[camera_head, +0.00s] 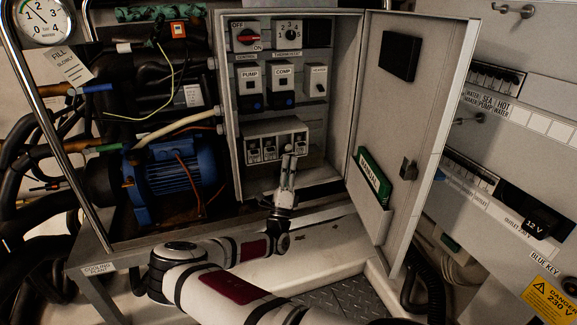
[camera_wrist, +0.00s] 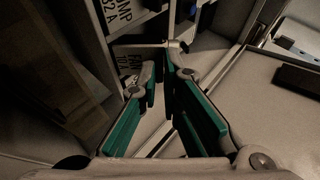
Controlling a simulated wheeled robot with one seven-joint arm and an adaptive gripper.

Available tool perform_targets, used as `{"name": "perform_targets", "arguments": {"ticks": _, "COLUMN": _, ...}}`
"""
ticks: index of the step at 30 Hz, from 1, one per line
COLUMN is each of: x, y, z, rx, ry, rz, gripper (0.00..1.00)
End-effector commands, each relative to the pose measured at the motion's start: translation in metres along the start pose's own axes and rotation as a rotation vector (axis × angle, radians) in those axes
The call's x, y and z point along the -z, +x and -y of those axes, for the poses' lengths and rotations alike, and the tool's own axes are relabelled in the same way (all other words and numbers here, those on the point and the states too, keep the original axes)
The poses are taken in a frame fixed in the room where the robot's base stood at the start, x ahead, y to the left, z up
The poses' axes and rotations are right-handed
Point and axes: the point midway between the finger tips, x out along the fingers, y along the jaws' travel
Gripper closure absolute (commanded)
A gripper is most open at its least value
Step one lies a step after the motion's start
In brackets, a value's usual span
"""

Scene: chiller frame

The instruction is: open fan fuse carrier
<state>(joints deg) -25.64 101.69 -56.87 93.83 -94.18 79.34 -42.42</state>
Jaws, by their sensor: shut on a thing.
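The fuse block (camera_head: 262,131) is a pale housing with a row of carriers, low in the open electrical box. My gripper (camera_head: 291,150) reaches up to the right end of this row and hides part of it. In the wrist view, my gripper's (camera_wrist: 168,62) green-padded fingers close at their tips on the fan fuse carrier, whose pale front piece (camera_wrist: 176,45) shows just beyond them. The FAN label (camera_wrist: 131,66) is beside the left finger, partly covered. How far the carrier is tilted out is hard to tell.
The box door (camera_head: 405,110) stands open to the right, with a green booklet (camera_head: 371,178) in its pocket. Switches and breakers (camera_head: 281,85) sit above the fuse block. A blue motor (camera_head: 172,178) and hoses crowd the left. The box's metal edge runs just below my gripper.

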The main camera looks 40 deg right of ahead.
Motion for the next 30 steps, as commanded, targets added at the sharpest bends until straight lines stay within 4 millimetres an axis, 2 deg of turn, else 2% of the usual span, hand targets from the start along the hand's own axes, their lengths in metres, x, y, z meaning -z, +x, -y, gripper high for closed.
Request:
{"name": "perform_targets", "arguments": {"ticks": 2, "x": -0.002, "y": -0.001, "z": -0.002, "rx": -0.005, "ry": 0.000, "rz": 0.004, "gripper": 1.00}}
{"name": "perform_targets", "arguments": {"ticks": 3, "x": -0.002, "y": -0.001, "z": -0.002, "rx": -0.005, "ry": 0.000, "rz": 0.004, "gripper": 0.89}}
{"name": "perform_targets", "arguments": {"ticks": 4, "x": -0.002, "y": -0.001, "z": -0.002, "rx": -0.005, "ry": 0.000, "rz": 0.004, "gripper": 0.86}}
{"name": "perform_targets", "arguments": {"ticks": 12, "x": -0.001, "y": -0.001, "z": -0.001, "rx": -0.003, "ry": 0.000, "rz": 0.002, "gripper": 0.86}}
{"name": "perform_targets", "arguments": {"ticks": 16, "x": -0.001, "y": -0.008, "z": -0.001, "rx": -0.004, "ry": 0.000, "rz": 0.003, "gripper": 0.86}}
{"name": "perform_targets", "arguments": {"ticks": 20, "x": -0.001, "y": -0.026, "z": -0.001, "rx": -0.005, "ry": -0.002, "rz": 0.003, "gripper": 0.86}}
{"name": "perform_targets", "arguments": {"ticks": 30, "x": -0.001, "y": -0.094, "z": -0.002, "rx": -0.006, "ry": 0.000, "rz": 0.004, "gripper": 0.86}}
